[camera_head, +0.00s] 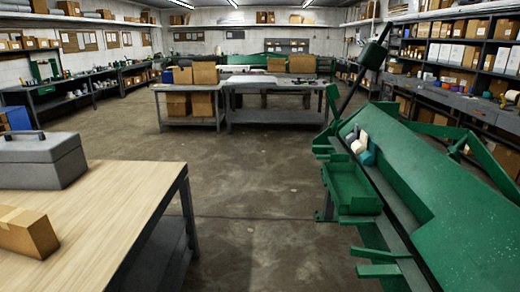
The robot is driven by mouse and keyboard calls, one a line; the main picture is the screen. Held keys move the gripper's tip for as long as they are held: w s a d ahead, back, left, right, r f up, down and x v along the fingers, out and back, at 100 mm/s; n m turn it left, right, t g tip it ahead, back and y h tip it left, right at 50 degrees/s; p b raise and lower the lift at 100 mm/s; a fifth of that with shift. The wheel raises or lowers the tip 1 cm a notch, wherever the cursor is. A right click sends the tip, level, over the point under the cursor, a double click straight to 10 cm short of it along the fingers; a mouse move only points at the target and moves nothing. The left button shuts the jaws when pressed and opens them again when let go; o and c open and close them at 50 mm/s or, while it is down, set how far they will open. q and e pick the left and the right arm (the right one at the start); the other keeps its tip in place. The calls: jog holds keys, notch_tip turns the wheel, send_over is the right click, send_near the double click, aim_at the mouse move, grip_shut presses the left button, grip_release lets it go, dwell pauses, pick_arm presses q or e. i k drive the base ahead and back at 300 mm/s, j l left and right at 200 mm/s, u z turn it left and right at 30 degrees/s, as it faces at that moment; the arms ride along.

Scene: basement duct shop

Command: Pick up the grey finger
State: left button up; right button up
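No object that I can clearly identify as the grey finger shows in the head view. On the ledge of the green machine (440,215) at the right, a few small pieces stand close together. They are a pale grey-white piece (351,135), a cream piece (359,145) and a teal piece (368,158). They are small, and I cannot tell whether one of them is the finger. Neither of my grippers is in view.
A wooden-topped table (110,205) at the left front holds a grey toolbox (42,160) and a cardboard box (27,232). A green tray (350,187) is on the machine's near side. Bare floor (255,190) lies between table and machine. Grey benches (275,117) stand farther back.

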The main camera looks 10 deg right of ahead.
aim_at(352, 138)
jog(key=i, duration=1.7)
jog(key=i+z, duration=0.2)
jog(key=i, duration=0.2)
jog(key=i+j+z, duration=0.1)
jog(key=i+z, duration=0.15)
jog(key=i, duration=0.2)
jog(key=i+j+z, duration=0.2)
jog(key=i, duration=0.2)
jog(key=i+j+z, duration=0.25)
jog(key=i, duration=0.15)
